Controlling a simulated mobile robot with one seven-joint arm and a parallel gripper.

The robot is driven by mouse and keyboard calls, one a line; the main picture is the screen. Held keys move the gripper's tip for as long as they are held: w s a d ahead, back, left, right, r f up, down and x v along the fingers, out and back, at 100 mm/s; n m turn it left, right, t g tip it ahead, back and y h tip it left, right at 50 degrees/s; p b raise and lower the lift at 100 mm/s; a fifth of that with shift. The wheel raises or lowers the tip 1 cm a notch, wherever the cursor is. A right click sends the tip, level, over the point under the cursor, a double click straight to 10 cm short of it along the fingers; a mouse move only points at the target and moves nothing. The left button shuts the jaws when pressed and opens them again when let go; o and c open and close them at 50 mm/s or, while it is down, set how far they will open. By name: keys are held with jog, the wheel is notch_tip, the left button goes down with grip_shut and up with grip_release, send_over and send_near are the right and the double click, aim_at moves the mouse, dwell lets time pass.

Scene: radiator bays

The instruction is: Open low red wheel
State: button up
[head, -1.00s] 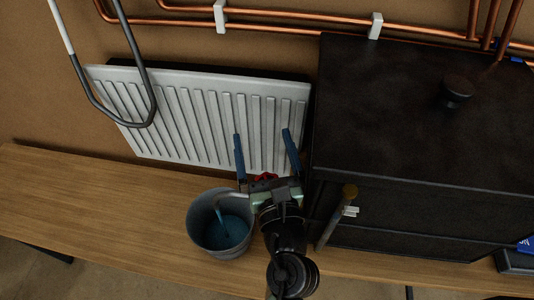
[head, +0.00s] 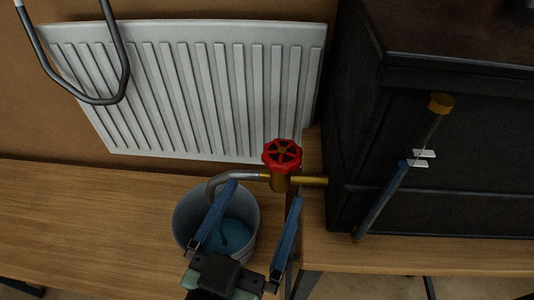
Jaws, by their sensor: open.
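The red wheel (head: 282,155) is a small spoked handwheel on a brass valve body (head: 281,182). It sits low, in front of the bottom right corner of the white radiator. My gripper (head: 263,190) is open, with two blue fingers pointing up the picture. The fingertips lie just below the wheel in the picture, one on either side of the valve, and nothing is between them. I cannot tell the depth gap to the wheel. The left finger covers part of the bucket.
A grey bucket (head: 182,225) with blue liquid stands under the curved spout (head: 228,179). The white radiator (head: 190,90) is behind. A black cabinet (head: 430,160) stands close on the right, with a brass-capped rod (head: 427,125) at its front. The wooden bench (head: 80,215) is clear at left.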

aim_at(288, 141)
jog(key=p+x, duration=0.3)
jog(key=x, duration=0.8)
jog(key=shift+w+d+f, duration=0.1)
jog(key=shift+w+f, duration=0.05)
jog(key=shift+w, duration=0.15)
jog(key=shift+w+d+f, duration=0.1)
jog(key=shift+w+d, duration=0.05)
jog(key=shift+w, duration=0.45)
jog(key=c, duration=1.3)
jog(key=shift+p, duration=0.35)
